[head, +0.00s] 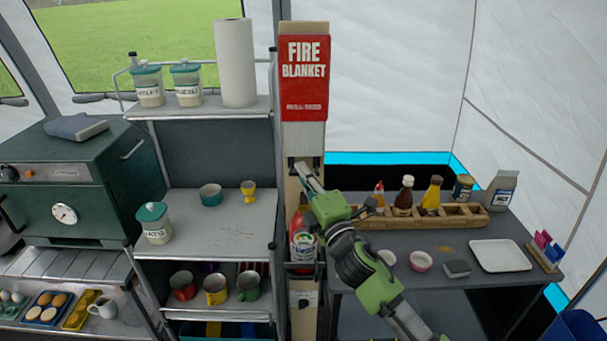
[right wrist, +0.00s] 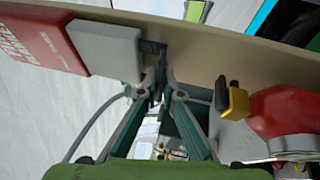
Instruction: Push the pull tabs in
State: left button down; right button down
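The red fire blanket pack (head: 304,75) hangs on a wooden post, with a pale lower part (head: 303,137). Two dark pull tabs, left (head: 292,163) and right (head: 318,160), show at its lower edge. In the right wrist view the red pack (right wrist: 45,38), the pale part (right wrist: 108,50) and a dark tab (right wrist: 152,47) lie along the post. My right gripper (head: 300,168) is just below the pack; its fingertips (right wrist: 160,77) come together close to the tab. Contact is unclear, and no held object is visible. My left gripper is out of view.
A red fire extinguisher (head: 301,240) stands low on the post under my right arm; its yellow and black handle (right wrist: 235,100) is close by. Shelves (head: 225,225) stand left. A dark table (head: 440,250) with a wooden bottle rack (head: 465,216) stands right.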

notch_tip(320, 180, up, 9)
jog(key=p, duration=0.7)
jog(key=shift+r+p, duration=0.1)
jog(key=shift+p, duration=0.2)
jog(key=c, duration=2.2)
grip_release()
jog(key=shift+r, duration=0.1)
jog(key=shift+f, duration=0.2)
